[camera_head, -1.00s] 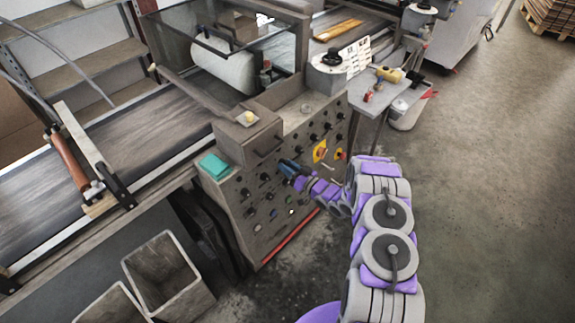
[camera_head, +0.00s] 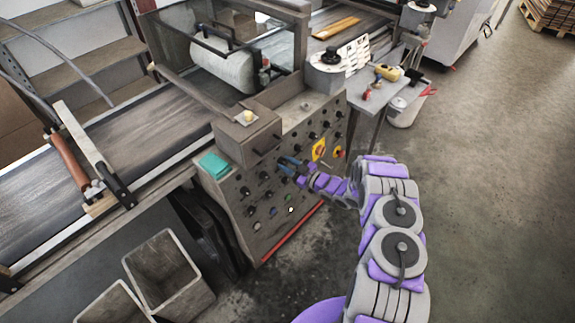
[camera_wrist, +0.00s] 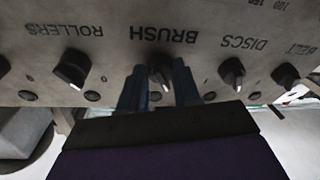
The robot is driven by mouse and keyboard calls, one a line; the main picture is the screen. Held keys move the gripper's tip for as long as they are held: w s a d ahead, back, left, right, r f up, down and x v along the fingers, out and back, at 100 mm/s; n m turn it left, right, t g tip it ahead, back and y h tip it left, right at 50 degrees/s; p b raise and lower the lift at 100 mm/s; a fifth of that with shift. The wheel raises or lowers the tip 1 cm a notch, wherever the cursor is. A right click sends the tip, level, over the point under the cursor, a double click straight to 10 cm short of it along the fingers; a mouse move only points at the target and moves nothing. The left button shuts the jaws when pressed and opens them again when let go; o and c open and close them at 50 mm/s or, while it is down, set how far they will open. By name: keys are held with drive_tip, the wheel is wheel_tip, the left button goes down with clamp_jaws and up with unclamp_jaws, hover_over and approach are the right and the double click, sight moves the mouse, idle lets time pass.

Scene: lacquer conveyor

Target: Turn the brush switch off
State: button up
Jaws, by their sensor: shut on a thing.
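The brush switch (camera_wrist: 161,76) is a dark knob with a pale pointer mark, beside the upside-down label BRUSH in the wrist view. My gripper (camera_wrist: 160,84) has one blue finger on each side of this knob and is shut on it. The fingers hide part of the knob. In the head view my gripper (camera_head: 284,168) reaches the front of the control panel (camera_head: 238,190); the brush switch cannot be made out there behind the fingers.
The ROLLERS knob (camera_wrist: 72,69) and the DISCS knob (camera_wrist: 232,73) flank the brush knob. A teal block (camera_head: 214,165) lies on the panel's top left. Floor to the right is open.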

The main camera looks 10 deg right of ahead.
drive_tip(key=shift+f, duration=0.15)
drive_tip(key=o, duration=1.1)
drive_tip(key=shift+d, duration=0.1)
drive_tip(key=shift+c, duration=0.2)
drive_tip(key=p+v, duration=0.2)
drive_tip(key=v, duration=1.5)
drive_tip(key=shift+d+p, duration=0.2)
drive_tip(key=shift+p, duration=0.15)
